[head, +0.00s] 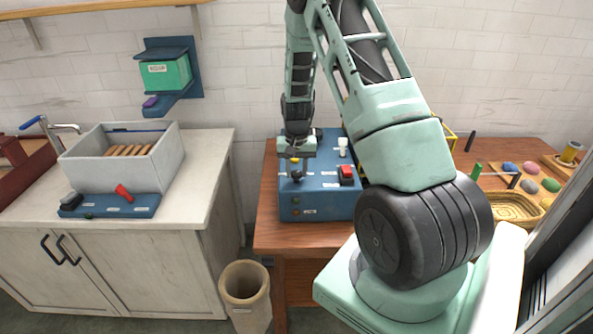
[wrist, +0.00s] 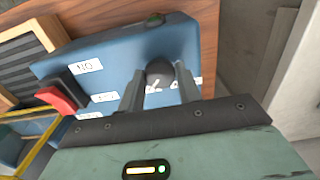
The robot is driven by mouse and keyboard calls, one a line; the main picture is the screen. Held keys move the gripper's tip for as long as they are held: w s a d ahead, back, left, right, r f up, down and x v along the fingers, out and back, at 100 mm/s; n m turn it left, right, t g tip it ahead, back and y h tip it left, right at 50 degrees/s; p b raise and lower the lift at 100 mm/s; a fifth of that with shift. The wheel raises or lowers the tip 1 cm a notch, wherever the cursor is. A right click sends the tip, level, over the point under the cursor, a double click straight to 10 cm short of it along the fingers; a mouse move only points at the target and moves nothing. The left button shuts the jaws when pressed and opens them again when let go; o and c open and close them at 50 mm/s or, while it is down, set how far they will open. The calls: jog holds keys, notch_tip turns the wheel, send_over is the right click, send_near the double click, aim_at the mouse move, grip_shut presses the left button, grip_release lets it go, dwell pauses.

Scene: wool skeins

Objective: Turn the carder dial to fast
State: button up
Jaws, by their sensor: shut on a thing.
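The carder is a blue box (head: 325,203) on the wooden table, and it also shows in the wrist view (wrist: 110,62). Its dial (wrist: 159,73) is a dark round knob with small white marks beside it. My gripper (head: 297,170) is over the left part of the box's top. In the wrist view the two fingers of my gripper (wrist: 160,86) stand on either side of the dial, shut on it. The fingers and palm hide part of the dial and its labels, so I cannot read its setting.
A red switch (head: 347,173) and a white knob (head: 343,146) are on the box, right of my gripper. A wicker basket (head: 512,208) and coloured balls lie at the table's right. A grey basin (head: 87,172) stands on the left counter. A bin (head: 246,295) is on the floor.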

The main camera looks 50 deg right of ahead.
aim_at(296, 172)
dwell(0.4)
jog(key=o, duration=1)
notch_tip(296, 172, up, 18)
jog(key=b, duration=0.2)
jog(key=shift+f+b, duration=0.25)
jog(key=shift+b, duration=0.15)
